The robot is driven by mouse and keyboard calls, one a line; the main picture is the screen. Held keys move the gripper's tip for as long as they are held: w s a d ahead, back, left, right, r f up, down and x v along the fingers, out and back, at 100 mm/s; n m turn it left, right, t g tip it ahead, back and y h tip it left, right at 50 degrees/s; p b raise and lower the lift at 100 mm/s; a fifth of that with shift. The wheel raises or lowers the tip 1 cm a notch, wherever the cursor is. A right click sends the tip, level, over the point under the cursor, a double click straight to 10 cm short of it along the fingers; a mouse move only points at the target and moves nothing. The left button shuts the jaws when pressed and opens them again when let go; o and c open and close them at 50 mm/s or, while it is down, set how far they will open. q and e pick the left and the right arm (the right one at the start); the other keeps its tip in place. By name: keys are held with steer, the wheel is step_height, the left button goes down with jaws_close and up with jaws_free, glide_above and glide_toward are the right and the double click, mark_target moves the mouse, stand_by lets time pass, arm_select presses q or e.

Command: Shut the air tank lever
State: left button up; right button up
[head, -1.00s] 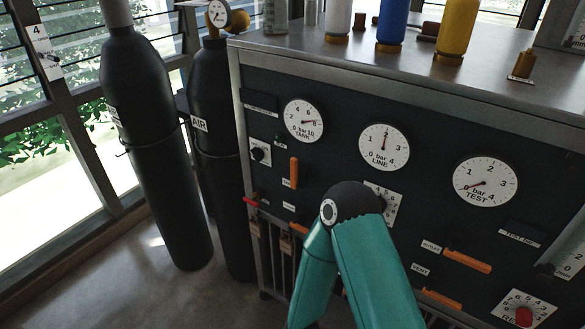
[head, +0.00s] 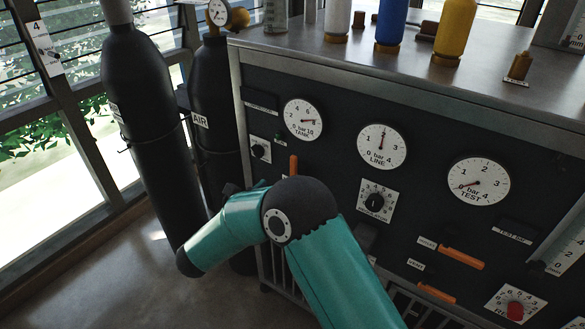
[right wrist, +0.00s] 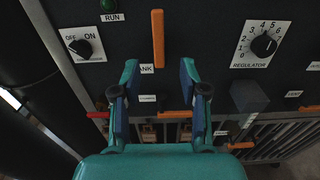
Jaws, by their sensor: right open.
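The orange tank lever (head: 294,165) stands upright on the dark panel, below the tank gauge (head: 303,120). In the head view my arm hides the area just below it. In the right wrist view the tank lever (right wrist: 158,38) points straight up, above a partly covered label (right wrist: 147,69) ending in "ANK". My right gripper (right wrist: 159,76) is open and empty. Its two fingertips lie just below the lever's lower end, one to each side; I cannot tell how far they are from the panel. My left gripper is not in view.
A switch knob (right wrist: 82,48) is left of the lever and the regulator knob (right wrist: 264,45) right. A red handle (right wrist: 98,115) and another orange lever (right wrist: 174,114) sit lower. Black cylinders (head: 140,90) stand left of the panel. Bottles (head: 455,30) stand on top.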

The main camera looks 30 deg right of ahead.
mark_target(292, 168)
steer(key=x, duration=0.3)
steer(key=p+x, duration=0.1)
steer(key=x, duration=0.5)
steer(key=shift+w+d+r+p, duration=0.1)
steer(key=shift+w+r+p, duration=0.05)
steer(key=shift+r+p, duration=0.2)
steer(key=shift+w+d+b, duration=0.15)
steer(key=shift+d+b, duration=0.15)
steer(key=shift+b, duration=0.05)
steer(key=shift+c, duration=0.2)
jaws_close()
